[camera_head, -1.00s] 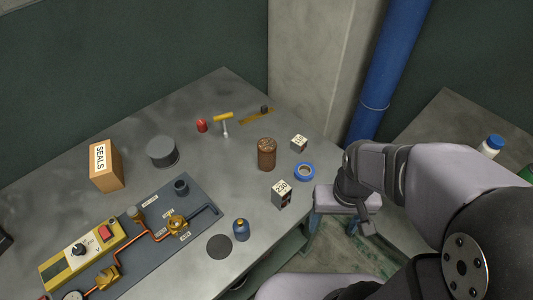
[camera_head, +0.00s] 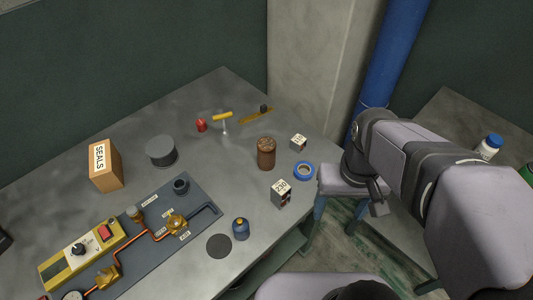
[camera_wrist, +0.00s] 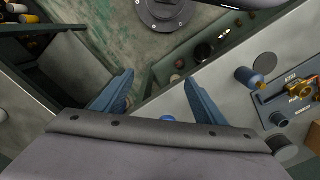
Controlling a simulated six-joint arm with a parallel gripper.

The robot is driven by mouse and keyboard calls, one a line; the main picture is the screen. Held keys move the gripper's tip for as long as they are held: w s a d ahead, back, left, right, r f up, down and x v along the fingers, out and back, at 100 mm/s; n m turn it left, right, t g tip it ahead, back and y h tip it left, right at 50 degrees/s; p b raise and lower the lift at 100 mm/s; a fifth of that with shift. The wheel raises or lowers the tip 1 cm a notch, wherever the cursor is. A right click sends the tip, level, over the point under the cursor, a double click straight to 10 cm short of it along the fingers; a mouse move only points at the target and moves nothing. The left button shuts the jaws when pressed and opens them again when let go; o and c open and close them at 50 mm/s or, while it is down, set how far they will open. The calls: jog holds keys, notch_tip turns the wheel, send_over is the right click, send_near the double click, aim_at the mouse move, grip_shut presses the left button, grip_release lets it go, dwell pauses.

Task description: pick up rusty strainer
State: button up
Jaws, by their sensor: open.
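The rusty strainer (camera_head: 266,153) is a brown, upright cylinder on the grey workbench in the head view. It stands between the yellow-handled tool and the blue tape ring. I cannot make it out in the wrist view. My gripper (camera_head: 334,230) is off the bench's right edge, to the right of and apart from the strainer, with its fingers pointing down. The wrist view shows my gripper (camera_wrist: 158,84) with its two blue fingers spread wide and nothing between them.
Near the strainer are a blue tape ring (camera_head: 303,171), a labelled dark block (camera_head: 281,194) and a smaller labelled block (camera_head: 298,142). A seals box (camera_head: 105,165), a grey cylinder (camera_head: 161,151) and a pipe board (camera_head: 150,225) lie left. A blue pipe (camera_head: 388,60) rises behind my arm.

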notch_tip(320, 180, down, 2)
jog(key=w+d+n+h+b, duration=0.2)
jog(key=n+h+b, duration=0.15)
jog(key=n, duration=0.45)
notch_tip(320, 180, up, 2)
jog(key=n+t+y+b, duration=0.2)
jog(key=n+t+b, duration=0.85)
jog(key=n, duration=1.65)
send_over(265, 151)
jog(key=s+a+p, duration=0.2)
jog(key=s+p, duration=0.1)
jog(key=s, duration=0.1)
jog(key=t, duration=0.3)
jog(key=f, duration=0.1)
jog(key=d+f, duration=0.1)
jog(key=f, duration=0.1)
jog(key=shift+f+m+h, duration=0.25)
jog(key=shift+f+m, duration=0.05)
jog(key=shift+m, duration=0.1)
jog(key=shift+s+f, duration=0.1)
jog(key=shift+f, duration=0.15)
jog(key=shift+x, duration=3.7)
jog(key=shift+d+r, duration=0.15)
